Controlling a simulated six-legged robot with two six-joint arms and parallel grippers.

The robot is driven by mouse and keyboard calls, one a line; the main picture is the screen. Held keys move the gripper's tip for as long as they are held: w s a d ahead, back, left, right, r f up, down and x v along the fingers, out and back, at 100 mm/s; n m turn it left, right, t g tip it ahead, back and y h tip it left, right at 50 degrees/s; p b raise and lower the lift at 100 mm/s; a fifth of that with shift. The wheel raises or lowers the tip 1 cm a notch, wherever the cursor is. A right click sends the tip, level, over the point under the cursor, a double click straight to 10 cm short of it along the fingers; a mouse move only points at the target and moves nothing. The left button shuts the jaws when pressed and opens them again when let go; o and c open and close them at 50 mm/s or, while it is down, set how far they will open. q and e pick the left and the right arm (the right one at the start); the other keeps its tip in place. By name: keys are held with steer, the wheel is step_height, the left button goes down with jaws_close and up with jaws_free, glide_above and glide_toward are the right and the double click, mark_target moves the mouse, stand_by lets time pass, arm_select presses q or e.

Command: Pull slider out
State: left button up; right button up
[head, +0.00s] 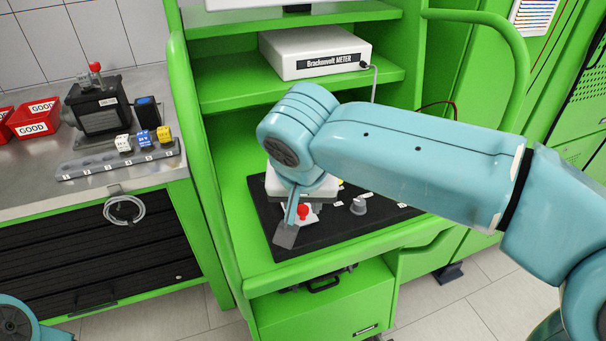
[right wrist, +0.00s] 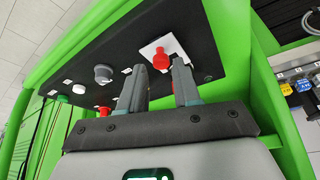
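A black control panel (head: 347,228) lies on the green bench. A red knob (head: 303,211) sits on a white plate on it, near the panel's left side; this looks like the slider. In the right wrist view the red knob (right wrist: 162,58) and its white plate (right wrist: 172,44) show just past the fingertips. My right gripper (right wrist: 158,66) is open, its two grey fingers apart on either side of the knob in the picture, with nothing held. I cannot tell whether the tips reach down beside the knob. My right arm hides part of the panel. My left gripper is out of view.
A grey knob (head: 358,206) and small white labels are on the panel. The Brachenvelt meter (head: 315,53) stands on the shelf above. The left worktop holds a black pump (head: 98,105), red GOOD bins (head: 33,119) and a grey rack (head: 118,160) with coloured blocks.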

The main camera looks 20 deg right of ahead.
steer(key=p+v, duration=0.2)
steer(key=v, duration=1.2)
steer(key=shift+s+r, duration=0.2)
steer(key=shift+s, duration=0.05)
